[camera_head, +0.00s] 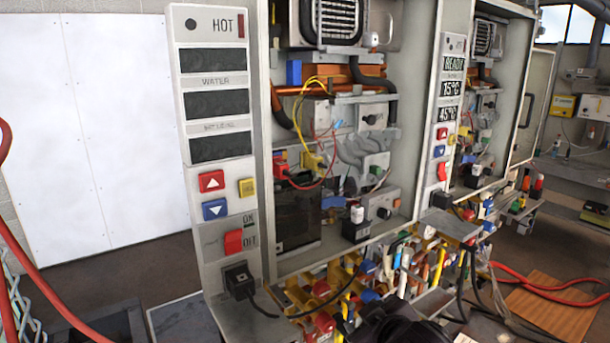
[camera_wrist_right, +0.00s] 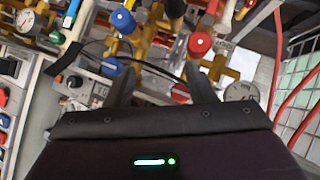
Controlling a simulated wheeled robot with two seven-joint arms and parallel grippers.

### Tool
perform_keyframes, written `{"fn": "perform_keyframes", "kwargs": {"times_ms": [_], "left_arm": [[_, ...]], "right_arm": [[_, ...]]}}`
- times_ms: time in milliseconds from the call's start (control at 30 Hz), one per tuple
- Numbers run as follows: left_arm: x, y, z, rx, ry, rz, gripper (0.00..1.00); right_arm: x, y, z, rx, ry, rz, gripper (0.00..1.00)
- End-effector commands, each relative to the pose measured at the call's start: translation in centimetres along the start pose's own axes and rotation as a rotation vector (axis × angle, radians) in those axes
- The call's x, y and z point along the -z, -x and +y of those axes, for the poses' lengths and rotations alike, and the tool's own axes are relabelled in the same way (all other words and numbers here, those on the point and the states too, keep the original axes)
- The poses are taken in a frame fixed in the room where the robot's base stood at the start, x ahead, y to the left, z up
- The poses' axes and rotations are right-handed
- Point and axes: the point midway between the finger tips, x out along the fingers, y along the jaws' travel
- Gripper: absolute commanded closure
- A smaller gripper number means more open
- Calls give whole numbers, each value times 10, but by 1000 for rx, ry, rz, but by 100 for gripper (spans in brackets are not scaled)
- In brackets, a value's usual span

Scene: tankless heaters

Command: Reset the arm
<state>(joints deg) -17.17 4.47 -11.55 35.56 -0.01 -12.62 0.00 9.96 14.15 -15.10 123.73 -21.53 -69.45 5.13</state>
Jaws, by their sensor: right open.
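The near tankless heater stands open in the head view, with a control panel (camera_head: 213,160) labelled HOT on its left; the panel's displays are dark. A red switch (camera_head: 233,242) marked OK and OFF sits low on it. A black plug (camera_head: 240,281) sits in the panel below the switch. A second heater's panel (camera_head: 450,110) is lit and reads READY, 15°C and 45°C. My right gripper (camera_wrist_right: 161,78) is open and empty in the right wrist view, in front of brass valves and hoses. Dark parts of my right arm show at the bottom of the head view. My left gripper is out of view.
Brass pipes with coloured valve handles (camera_head: 322,290) crowd the space below the heater. Red hoses (camera_head: 545,288) lie at the right, near a brown board (camera_head: 553,305). Another red hose (camera_head: 35,270) hangs at the left.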

Motion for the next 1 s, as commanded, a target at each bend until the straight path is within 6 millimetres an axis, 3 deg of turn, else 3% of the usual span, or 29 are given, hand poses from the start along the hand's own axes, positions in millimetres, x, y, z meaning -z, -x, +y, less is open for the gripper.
{"fn": "perform_keyframes", "kwargs": {"times_ms": [33,100,200,300,500,733,1000], "left_arm": [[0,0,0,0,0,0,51],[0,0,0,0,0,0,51],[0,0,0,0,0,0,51],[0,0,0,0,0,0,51],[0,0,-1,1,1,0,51],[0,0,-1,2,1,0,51],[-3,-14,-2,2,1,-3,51]], "right_arm": [[-32,5,-14,22,-61,-72,50],[-73,16,-29,41,-141,-172,50],[-120,35,-47,65,-235,-299,50],[-155,53,-61,82,-307,-399,50],[-205,87,-83,109,-412,-558,50],[-247,126,-103,134,-507,-714,50],[-304,66,-135,145,-503,-737,50]]}}
